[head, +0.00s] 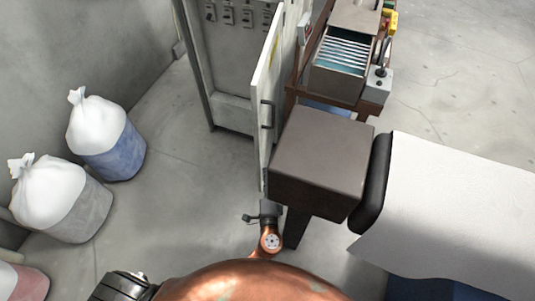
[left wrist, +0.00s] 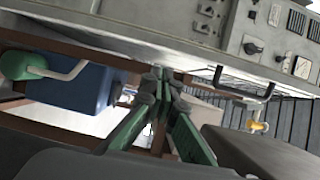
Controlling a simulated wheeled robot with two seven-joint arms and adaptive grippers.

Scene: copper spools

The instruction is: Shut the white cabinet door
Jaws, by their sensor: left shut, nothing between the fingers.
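The white cabinet (head: 232,62) stands at the top centre of the head view. My right gripper is out of view.
A brown-grey box (head: 325,155) stands close right of the door. Beyond it is a rack with a slotted tray (head: 345,50). A white-topped table (head: 460,195) is at right. Tied sacks in bins (head: 98,125) stand at left. Floor left of the door is clear.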

